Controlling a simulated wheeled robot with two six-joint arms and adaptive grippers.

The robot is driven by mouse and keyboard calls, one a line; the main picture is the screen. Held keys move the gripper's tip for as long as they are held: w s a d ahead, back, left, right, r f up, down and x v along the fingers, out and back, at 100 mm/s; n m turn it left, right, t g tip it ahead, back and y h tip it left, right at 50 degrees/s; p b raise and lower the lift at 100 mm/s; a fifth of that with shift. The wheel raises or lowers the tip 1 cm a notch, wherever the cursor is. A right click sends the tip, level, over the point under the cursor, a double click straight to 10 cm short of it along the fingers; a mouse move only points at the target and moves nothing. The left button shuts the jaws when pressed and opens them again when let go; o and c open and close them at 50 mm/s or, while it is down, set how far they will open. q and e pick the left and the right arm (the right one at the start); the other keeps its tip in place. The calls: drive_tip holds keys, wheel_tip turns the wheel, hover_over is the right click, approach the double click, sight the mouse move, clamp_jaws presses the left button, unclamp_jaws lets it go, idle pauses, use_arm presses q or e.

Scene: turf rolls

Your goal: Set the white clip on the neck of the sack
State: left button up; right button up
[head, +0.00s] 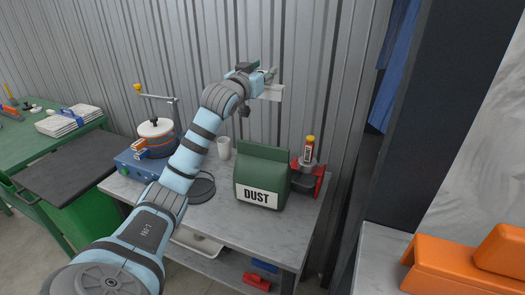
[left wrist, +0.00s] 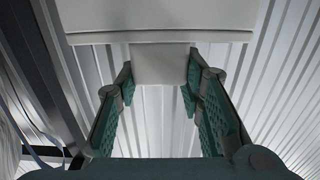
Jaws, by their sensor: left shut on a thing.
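The white clip (head: 273,93) is held up in front of the corrugated wall, above the sack. My left gripper (head: 266,79) is shut on it. In the left wrist view the clip (left wrist: 160,24) is a wide white bar, and its narrower tab sits between the green-padded fingers (left wrist: 160,78). The green sack (head: 262,177) labelled DUST stands upright on the grey bench, its folded top narrower than its body. The clip is well above the sack and apart from it. My right gripper is not in view.
On the bench (head: 215,217), a white cup (head: 224,148) and a dark round dish (head: 201,187) stand left of the sack. A pot on a blue unit (head: 137,168) stands farther left.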

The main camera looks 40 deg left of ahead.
use_arm(q)
wheel_tip(320, 180, down, 19)
drive_tip(key=shift+s+f+b, duration=0.1)
drive_tip(key=shift+f+b, duration=0.1)
drive_tip(key=shift+b, duration=0.9)
clamp_jaws()
drive_tip(key=shift+s+d+f, duration=0.1)
drive_tip(key=shift+s+d, duration=0.05)
drive_tip(key=shift+s, duration=0.05)
drive_tip(key=o, duration=0.9)
unclamp_jaws()
drive_tip(key=o, duration=0.3)
drive_tip(key=shift+w+f, duration=0.15)
drive_tip(key=shift+o, duration=0.2)
drive_tip(key=shift+w+a+f, duration=0.15)
drive_tip(key=shift+w+a, duration=0.2)
drive_tip(key=shift+s+d, duration=0.1)
drive_tip(key=shift+s, duration=0.05)
drive_tip(key=b+v, duration=0.1)
drive_tip(key=v, duration=1.1)
drive_tip(key=shift+r+b, duration=0.4)
drive_tip(key=shift+r, duration=0.05)
